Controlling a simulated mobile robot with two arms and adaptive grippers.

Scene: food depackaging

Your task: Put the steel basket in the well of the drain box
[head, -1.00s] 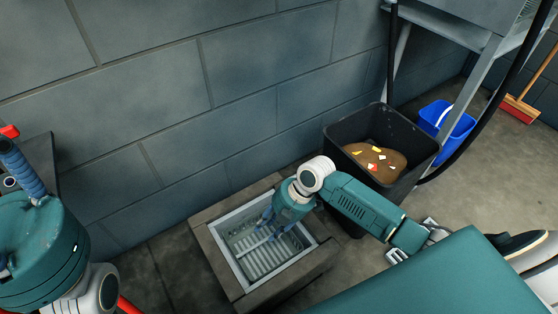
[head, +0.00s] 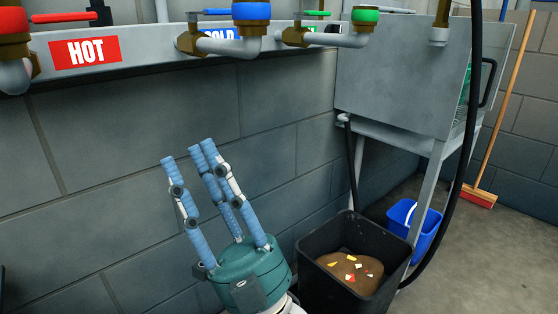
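My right gripper (head: 190,156) is raised in front of the block wall, its blue fingers pointing up. The fingers stand apart with nothing between them, so it is open and empty. The drain box and its well are below the picture and out of view now. The steel basket does not show in the current view either. My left gripper is out of view.
A black bin (head: 318,252) with brown waste stands right of my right gripper. A blue bucket (head: 421,232) and a broom (head: 509,100) are farther right. Taps, including a green-handled one (head: 364,16), and a pipe rail run above. A black hose (head: 464,150) hangs down.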

